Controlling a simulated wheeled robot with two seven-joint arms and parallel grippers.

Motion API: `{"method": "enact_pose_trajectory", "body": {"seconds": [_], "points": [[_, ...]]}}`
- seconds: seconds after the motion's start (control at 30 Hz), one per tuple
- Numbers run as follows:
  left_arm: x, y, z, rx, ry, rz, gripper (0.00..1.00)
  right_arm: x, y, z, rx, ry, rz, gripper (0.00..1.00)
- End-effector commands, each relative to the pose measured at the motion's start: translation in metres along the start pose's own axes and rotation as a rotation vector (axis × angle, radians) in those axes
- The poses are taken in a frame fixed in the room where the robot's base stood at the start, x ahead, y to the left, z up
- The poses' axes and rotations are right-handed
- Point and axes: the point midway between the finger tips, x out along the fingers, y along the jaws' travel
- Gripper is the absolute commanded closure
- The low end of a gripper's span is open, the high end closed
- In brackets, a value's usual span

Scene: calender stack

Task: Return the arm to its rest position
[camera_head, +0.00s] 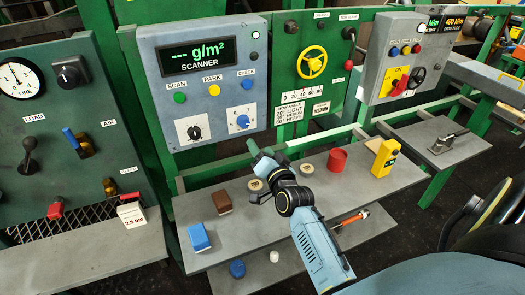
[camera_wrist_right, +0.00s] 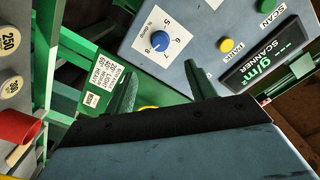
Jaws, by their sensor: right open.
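My right arm (camera_head: 318,250) rises from the lower right over the grey shelf in the head view. Its right gripper (camera_head: 257,150) is small there, at the arm's far end, just below the scanner panel (camera_head: 256,78). In the wrist view the two fingers of the right gripper (camera_wrist_right: 161,68) stand apart with nothing between them. The scanner panel (camera_wrist_right: 218,75) with its blue knob lies beyond the fingertips. My left gripper is not in view.
The shelf (camera_head: 187,212) carries a blue block (camera_head: 199,238), a brown block (camera_head: 222,202), a red cylinder (camera_head: 337,160), a yellow block (camera_head: 385,158) and round discs. A lower shelf holds a blue cylinder (camera_head: 237,268). A lever panel (camera_head: 70,150) stands left, a side table (camera_head: 425,142) right.

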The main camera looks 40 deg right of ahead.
Motion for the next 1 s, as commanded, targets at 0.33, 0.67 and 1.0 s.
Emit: {"method": "enact_pose_trajectory", "body": {"seconds": [0.33,0.67,1.0], "points": [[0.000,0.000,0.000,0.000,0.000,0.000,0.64,-0.004,0.000,0.000,0.001,0.000,0.000,0.45],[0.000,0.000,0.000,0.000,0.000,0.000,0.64,-0.005,-0.001,0.002,-0.006,-0.009,0.000,0.45],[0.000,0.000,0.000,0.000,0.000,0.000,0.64,-0.089,-0.009,0.077,-0.355,-0.484,0.038,0.45]]}}
